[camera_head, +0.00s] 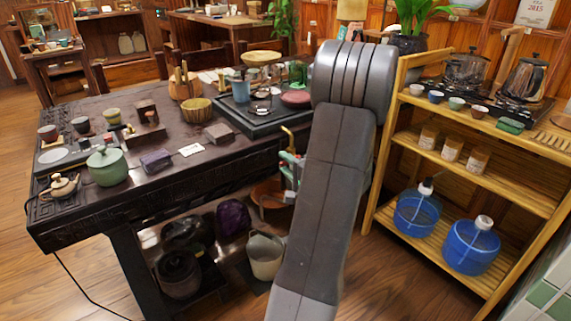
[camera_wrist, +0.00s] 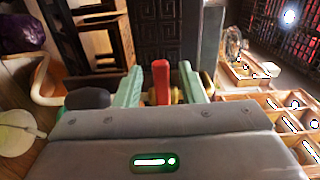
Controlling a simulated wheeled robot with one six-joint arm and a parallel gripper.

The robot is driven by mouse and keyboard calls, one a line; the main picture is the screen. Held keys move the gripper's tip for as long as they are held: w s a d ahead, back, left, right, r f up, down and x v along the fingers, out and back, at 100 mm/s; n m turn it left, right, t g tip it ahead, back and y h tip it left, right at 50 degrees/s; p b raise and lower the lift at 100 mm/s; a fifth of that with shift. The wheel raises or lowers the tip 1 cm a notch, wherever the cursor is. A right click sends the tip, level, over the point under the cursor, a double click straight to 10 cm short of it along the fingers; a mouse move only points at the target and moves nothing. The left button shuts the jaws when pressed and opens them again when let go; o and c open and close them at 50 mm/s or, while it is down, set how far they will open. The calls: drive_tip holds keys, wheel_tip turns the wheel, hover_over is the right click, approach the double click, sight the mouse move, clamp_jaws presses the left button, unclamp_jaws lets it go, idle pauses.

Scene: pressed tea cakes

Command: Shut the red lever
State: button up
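The red lever (camera_wrist: 161,80) stands upright in the wrist view, just beyond the grey body of my gripper. The two pale green fingers of my gripper (camera_wrist: 160,86) are spread, one on each side of the lever, with a gap visible on both sides. A bit of brass-coloured metal (camera_wrist: 179,96) shows beside the lever's lower part; the lever's base is hidden by the gripper body. In the head view my gripper (camera_head: 291,168) shows only partly behind my grey arm, by the dark table's right end. A yellow bent piece (camera_head: 288,134) rises there.
The dark carved table (camera_head: 130,200) carries tea ware, with a pale bucket (camera_head: 265,257) beneath. A wooden shelf (camera_head: 497,174) stands to the right, with blue water bottles (camera_head: 470,250) low down. Some wooden floor between table and shelf is clear.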

drive_tip(key=p+v, duration=0.1)
drive_tip(key=v, duration=1.2)
drive_tip(key=b+x, duration=0.1)
drive_tip(key=x, duration=1.2)
drive_tip(key=shift+w+a, duration=0.3)
drive_tip(key=shift+d, duration=0.1)
